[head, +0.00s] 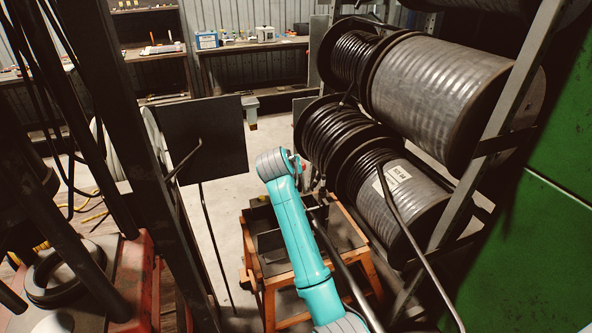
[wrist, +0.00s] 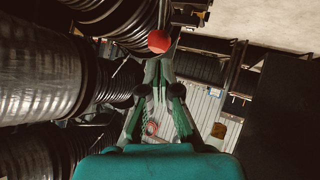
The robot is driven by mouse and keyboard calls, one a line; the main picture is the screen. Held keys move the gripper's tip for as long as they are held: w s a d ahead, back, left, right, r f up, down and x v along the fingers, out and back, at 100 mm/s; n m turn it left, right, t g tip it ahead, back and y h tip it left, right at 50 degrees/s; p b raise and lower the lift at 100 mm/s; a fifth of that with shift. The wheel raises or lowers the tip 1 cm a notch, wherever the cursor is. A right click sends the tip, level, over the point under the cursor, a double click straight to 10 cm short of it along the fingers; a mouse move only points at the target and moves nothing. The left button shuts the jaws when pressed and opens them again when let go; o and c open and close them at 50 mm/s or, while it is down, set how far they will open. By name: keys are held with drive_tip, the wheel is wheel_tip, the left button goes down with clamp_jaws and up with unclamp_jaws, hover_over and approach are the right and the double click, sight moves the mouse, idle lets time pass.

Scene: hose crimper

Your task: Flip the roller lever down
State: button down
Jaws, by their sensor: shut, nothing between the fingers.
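A red ball-shaped knob (wrist: 159,41) shows just beyond my gripper's fingertips in the wrist view, at the end of a thin dark rod. It looks like the end of the roller lever, but I cannot be sure. My gripper (wrist: 159,72) is shut and empty, its fingertips close together just below the knob in the picture. I cannot tell whether they touch it. In the head view my gripper is mostly hidden behind my wrist, beside the hose reels, and a small red spot (head: 304,168) shows next to it.
Hose reels (head: 440,95) and a labelled lower reel (head: 405,205) stand on a metal rack at right. A bent metal bar (head: 420,250) crosses in front. An orange-framed stand (head: 262,292) is below my arm. A dark panel (head: 203,137) stands left, with clear floor between.

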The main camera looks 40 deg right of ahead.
drive_tip(key=v, duration=0.7)
drive_tip(key=shift+s+a, duration=0.2)
drive_tip(key=shift+a, duration=0.1)
drive_tip(key=s+a+f+n+t+y, duration=0.1)
drive_tip(key=s+a+f+n, duration=0.1)
drive_tip(key=s+a+f, duration=0.45)
drive_tip(key=s+a+f+n+t+y, duration=0.15)
drive_tip(key=s+f, duration=0.25)
drive_tip(key=f, duration=0.5)
drive_tip(key=s+a+f+n+t+y, duration=0.1)
drive_tip(key=s+a+f+t, duration=0.15)
drive_tip(key=s+f, duration=0.35)
drive_tip(key=s+a+f+n+t+y, duration=0.15)
drive_tip(key=s+a, duration=0.35)
drive_tip(key=s, duration=0.7)
drive_tip(key=s+a+f+y, duration=0.2)
drive_tip(key=s+a, duration=0.3)
drive_tip(key=s, duration=0.7)
drive_tip(key=s+a+r+t+y, duration=0.1)
drive_tip(key=s+a+r, duration=0.1)
drive_tip(key=s+r, duration=0.8)
drive_tip(key=v, duration=0.4)
drive_tip(key=shift+s+f, duration=0.2)
drive_tip(key=shift+f, duration=0.1)
